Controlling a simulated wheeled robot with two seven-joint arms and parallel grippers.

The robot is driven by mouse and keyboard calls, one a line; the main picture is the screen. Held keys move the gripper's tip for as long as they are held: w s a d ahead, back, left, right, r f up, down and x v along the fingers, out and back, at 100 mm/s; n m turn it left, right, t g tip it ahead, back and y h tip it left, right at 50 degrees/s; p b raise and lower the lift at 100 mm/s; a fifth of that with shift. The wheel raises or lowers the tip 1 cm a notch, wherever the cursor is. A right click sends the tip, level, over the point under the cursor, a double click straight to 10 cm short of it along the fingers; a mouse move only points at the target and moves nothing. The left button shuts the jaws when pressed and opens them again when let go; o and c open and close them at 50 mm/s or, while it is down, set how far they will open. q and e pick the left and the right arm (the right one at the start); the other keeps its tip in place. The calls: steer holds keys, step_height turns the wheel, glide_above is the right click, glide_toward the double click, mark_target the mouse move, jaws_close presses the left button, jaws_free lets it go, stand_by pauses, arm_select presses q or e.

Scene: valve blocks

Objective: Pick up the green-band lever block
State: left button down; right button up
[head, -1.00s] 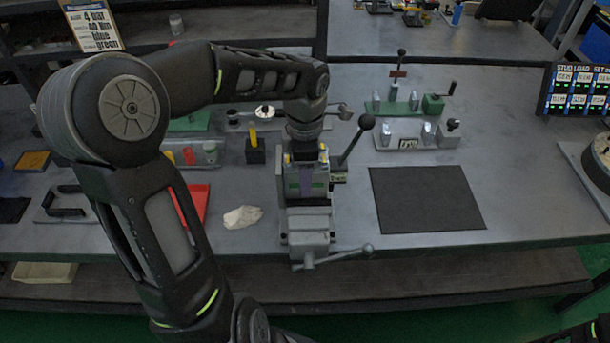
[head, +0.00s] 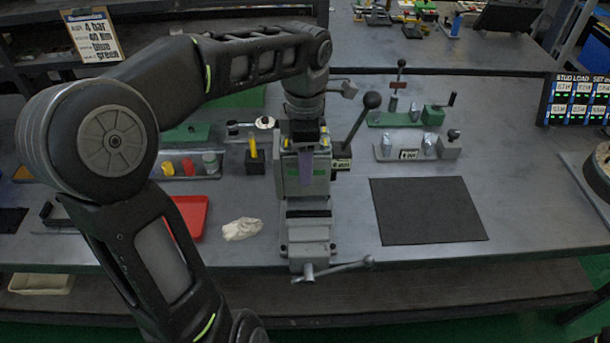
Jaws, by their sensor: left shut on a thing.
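My left gripper (head: 306,148) points down at the middle of the bench and is shut on the lever block. The lever block (head: 306,180) is a grey-green block with a purple patch on its front face. Its lever slants up to the right to a black ball knob (head: 372,100), and a small label sits at its right side. It is upright above the grey vise (head: 309,232), whose dark jaw gap shows below it. The gripper hides the block's top, and a green band is not clearly readable. My right gripper is out of view.
A dark mat (head: 428,210) lies clear to the right. Green and grey fixture plates (head: 405,118) stand behind it. A white rag (head: 241,229), a red tray (head: 190,215) and a black holder with a yellow piece (head: 254,156) are left of the vise.

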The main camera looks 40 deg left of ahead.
arm_select(q)
steer(key=shift+r, duration=1.55)
